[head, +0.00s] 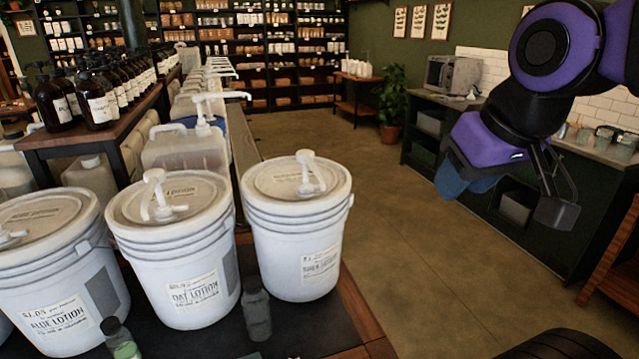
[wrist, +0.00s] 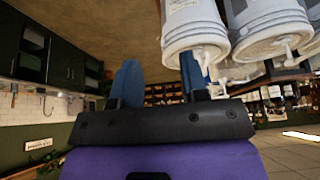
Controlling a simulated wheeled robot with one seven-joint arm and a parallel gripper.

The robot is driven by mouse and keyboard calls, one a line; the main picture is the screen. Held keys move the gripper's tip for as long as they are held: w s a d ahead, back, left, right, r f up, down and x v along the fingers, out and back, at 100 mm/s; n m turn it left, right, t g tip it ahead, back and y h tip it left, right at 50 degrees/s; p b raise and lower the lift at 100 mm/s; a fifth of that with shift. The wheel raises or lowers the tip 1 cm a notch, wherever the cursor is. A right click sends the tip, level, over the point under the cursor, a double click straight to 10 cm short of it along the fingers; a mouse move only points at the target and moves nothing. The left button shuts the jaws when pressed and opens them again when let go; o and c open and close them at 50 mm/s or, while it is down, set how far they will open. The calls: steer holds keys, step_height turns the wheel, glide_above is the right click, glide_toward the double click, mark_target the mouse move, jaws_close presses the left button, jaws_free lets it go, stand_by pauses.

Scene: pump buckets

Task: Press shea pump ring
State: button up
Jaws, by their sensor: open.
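Three white buckets with pump lids stand in a row in the head view. The left one (head: 60,285) reads "Aloe Lotion" and the middle one (head: 190,262) reads "Oat Lotion". The right bucket (head: 290,240) has a label too small to read, so I cannot confirm which bucket is shea. A white pump (head: 306,172) rises from the right bucket's lid, with a ring at its base. My gripper (head: 510,198) is open and empty, raised well to the right of the buckets, touching nothing. Its blue fingers show apart in the wrist view (wrist: 160,80), with upside-down buckets (wrist: 195,30) at upper right.
Small bottles (head: 257,310) stand in front of the buckets on the dark table (head: 345,320). Translucent jugs with pumps (head: 185,150) stand behind. Amber bottles (head: 98,100) fill a wooden shelf at left. Open floor (head: 400,230) lies between the table and the green counter (head: 450,140).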

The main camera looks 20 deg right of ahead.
steer(key=shift+w+a, duration=0.1)
steer(key=shift+w, duration=0.1)
jaws_close()
steer(key=w+a+f+n+g+y, duration=0.1)
steer(key=w+f+n, duration=0.55)
steer(key=w, duration=0.35)
steer(key=w+a+f+n+g, duration=0.1)
steer(key=w+a+f+n, duration=0.1)
steer(key=w+f+n, duration=0.55)
steer(key=w+d+r+n+t+y, duration=0.1)
steer(key=w+r+n+t+y, duration=0.1)
steer(key=w+r, duration=0.3)
steer(key=shift+w+d+n+t+y, duration=0.2)
steer(key=shift+w+n+t+y, duration=0.15)
steer(key=shift+w+y, duration=0.7)
steer(key=shift+w+f+h, duration=0.1)
steer(key=shift+w+h, duration=0.05)
steer(key=shift+h, duration=0.1)
